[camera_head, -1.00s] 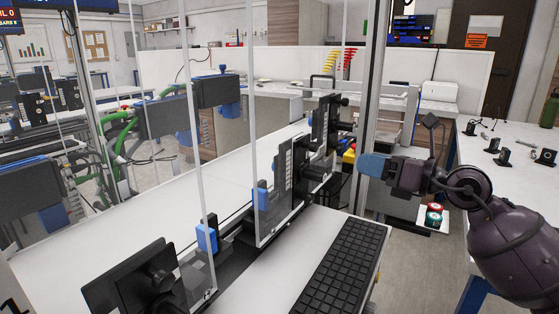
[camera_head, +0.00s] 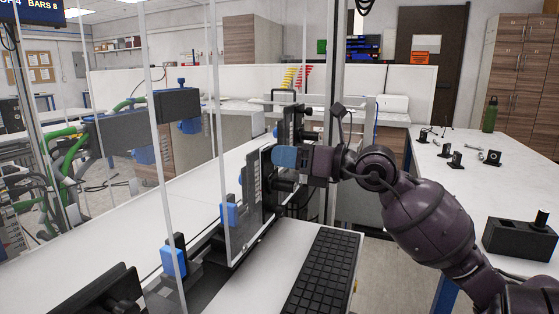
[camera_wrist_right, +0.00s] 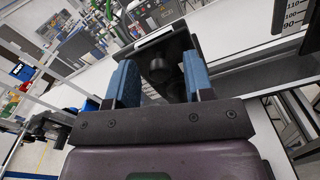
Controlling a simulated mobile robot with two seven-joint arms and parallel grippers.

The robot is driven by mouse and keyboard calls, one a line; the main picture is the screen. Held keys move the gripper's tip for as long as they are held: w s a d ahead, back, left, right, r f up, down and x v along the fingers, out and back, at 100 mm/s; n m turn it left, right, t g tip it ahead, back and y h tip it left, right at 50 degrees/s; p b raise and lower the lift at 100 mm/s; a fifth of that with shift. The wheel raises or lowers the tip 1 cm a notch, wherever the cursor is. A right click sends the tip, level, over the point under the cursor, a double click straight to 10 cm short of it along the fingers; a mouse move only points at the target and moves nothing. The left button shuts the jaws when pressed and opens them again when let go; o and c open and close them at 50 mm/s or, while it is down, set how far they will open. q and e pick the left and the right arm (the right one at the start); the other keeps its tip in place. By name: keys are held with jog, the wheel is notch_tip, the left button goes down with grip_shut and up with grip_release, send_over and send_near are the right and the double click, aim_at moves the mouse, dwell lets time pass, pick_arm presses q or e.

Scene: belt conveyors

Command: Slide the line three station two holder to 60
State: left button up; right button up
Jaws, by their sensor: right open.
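My right gripper (camera_head: 288,157), with blue fingers, is in front of the black plate holders on the rail in the head view. In the right wrist view the gripper (camera_wrist_right: 160,78) is open, and a black holder (camera_wrist_right: 178,45) with a round knob (camera_wrist_right: 158,69) shows between and beyond its fingers. I cannot tell whether the fingers touch it. In the head view a black holder plate (camera_head: 267,183) stands just below the gripper and another (camera_head: 289,124) behind it. Which one is station two I cannot tell. A scale (camera_wrist_right: 294,18) reads 110, 100, 90. The left gripper is not in view.
Clear upright panels (camera_head: 217,130) stand along the rail on the left. Blue clamps (camera_head: 173,262) sit along the rail. A side table (camera_head: 455,175) with small black parts is at the right.

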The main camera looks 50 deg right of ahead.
jog(key=shift+w+a, duration=0.15)
jog(key=shift+w, duration=0.4)
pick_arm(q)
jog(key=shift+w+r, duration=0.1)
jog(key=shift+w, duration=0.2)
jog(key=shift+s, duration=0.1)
pick_arm(e)
grip_shut()
jog(key=shift+s+r+p, duration=0.15)
jog(key=shift+r+p, duration=0.25)
jog(key=shift+p, duration=0.05)
jog(key=shift+f, duration=0.15)
grip_release()
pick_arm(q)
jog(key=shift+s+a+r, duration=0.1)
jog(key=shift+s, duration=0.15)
